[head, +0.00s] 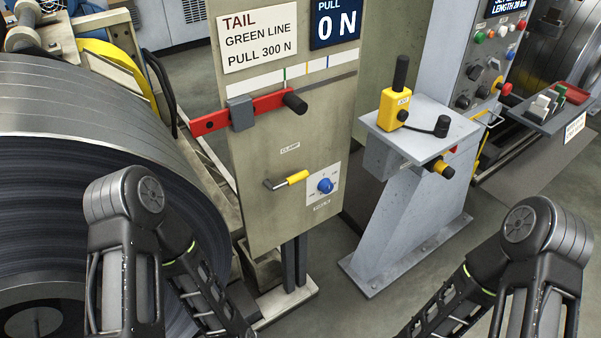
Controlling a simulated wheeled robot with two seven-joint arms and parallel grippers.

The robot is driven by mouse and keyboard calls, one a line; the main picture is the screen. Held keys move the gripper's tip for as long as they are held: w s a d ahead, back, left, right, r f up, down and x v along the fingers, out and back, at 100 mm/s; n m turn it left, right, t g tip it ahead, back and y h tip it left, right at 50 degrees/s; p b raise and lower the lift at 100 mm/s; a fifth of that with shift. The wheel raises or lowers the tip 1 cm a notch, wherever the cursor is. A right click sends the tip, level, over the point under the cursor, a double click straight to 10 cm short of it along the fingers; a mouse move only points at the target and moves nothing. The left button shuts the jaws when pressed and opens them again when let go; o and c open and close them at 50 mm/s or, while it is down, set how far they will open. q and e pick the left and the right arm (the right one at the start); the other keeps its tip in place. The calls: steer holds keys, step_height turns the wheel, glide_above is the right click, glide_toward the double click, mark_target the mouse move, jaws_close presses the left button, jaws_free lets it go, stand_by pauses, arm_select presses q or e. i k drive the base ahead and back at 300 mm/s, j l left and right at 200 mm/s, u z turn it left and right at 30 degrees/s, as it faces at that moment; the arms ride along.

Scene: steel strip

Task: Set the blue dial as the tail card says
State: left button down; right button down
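The blue dial (325,186) sits on a small white plate low on the right of a beige panel (260,140). The marks around the dial are too small to read. The tail card (258,38) at the panel's top reads "TAIL, GREEN LINE, PULL 300 N". A dark blue display (335,20) beside it reads "PULL 0 N". My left arm comes in at the lower left and my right arm at the lower right, both well apart from the dial. Neither gripper shows in the head view.
A red lever (245,108) with a black knob crosses the panel below a strip of coloured lines. A yellow-handled clamp lever (287,180) is left of the dial. A grey pedestal (410,200) carries a yellow joystick box (399,108). A large steel coil (80,150) fills the left.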

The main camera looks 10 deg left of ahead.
mark_target(325, 186)
steer(key=i+l+u, duration=0.1)
steer(key=l, duration=0.25)
steer(key=i+l, duration=0.35)
steer(key=i+l+u, duration=0.15)
steer(key=l, duration=0.25)
steer(key=i+l+u, duration=0.1)
steer(key=l, duration=0.3)
steer(key=l+u, duration=0.2)
steer(key=l, duration=0.9)
steer(key=l+u, duration=0.15)
steer(key=l, duration=0.9)
steer(key=k, duration=0.05)
